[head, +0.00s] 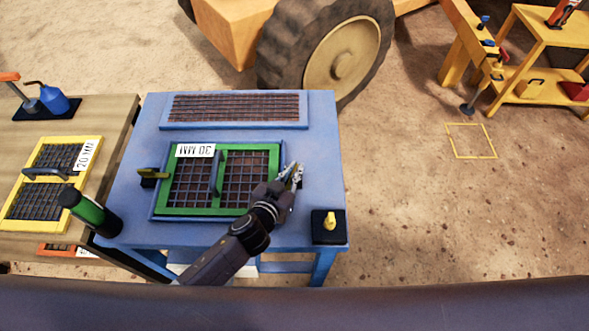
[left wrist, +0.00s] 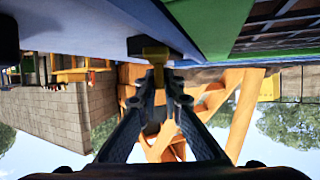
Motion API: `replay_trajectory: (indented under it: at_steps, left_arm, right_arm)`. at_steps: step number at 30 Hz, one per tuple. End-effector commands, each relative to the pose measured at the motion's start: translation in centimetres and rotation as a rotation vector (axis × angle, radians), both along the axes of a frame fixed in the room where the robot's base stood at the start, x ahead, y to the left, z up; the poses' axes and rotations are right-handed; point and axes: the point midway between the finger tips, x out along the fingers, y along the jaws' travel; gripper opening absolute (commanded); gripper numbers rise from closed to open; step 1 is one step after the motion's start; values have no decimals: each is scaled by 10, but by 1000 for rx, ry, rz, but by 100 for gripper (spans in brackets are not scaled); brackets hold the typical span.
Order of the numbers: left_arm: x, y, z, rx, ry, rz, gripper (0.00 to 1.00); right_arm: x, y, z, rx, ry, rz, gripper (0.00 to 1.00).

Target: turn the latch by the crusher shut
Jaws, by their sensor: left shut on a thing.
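A green-framed screen marked 30 MM (head: 248,209) lies in the blue bench top, with a dark handle across its middle. A yellow latch (head: 150,171) on a black base is at the screen's left side. My left gripper (head: 296,174) is at the screen's right side. In the left wrist view its fingertips (left wrist: 158,82) are closed on another yellow latch (left wrist: 155,53) on a dark base, beside the green frame (left wrist: 212,25). In the head view the gripper hides most of that latch. My right gripper is not in view.
The blue bench (head: 322,140) has a black box with a yellow knob (head: 328,222) at its front right corner. A wooden table with a yellow 20 MM screen (head: 62,139) adjoins on the left. Sandy ground lies right.

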Motion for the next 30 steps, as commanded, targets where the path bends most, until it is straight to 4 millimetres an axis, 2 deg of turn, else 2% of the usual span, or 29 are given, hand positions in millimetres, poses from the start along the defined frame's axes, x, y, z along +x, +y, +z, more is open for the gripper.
replay_trajectory:
  at_steps: [1,6,14,20,30]
  left_arm:
    - [2,3,6,9,-2,-47,0]
    - [3,4,6,13,-3,-210,0]
    - [5,4,3,16,-4,-445,0]
    - [5,4,-1,15,-3,-625,0]
    - [4,2,-6,11,-1,-919,0]
  right_arm:
    - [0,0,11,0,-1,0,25]
    - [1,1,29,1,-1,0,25]
    - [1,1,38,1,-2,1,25]
    - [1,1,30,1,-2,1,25]
    - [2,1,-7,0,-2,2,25]
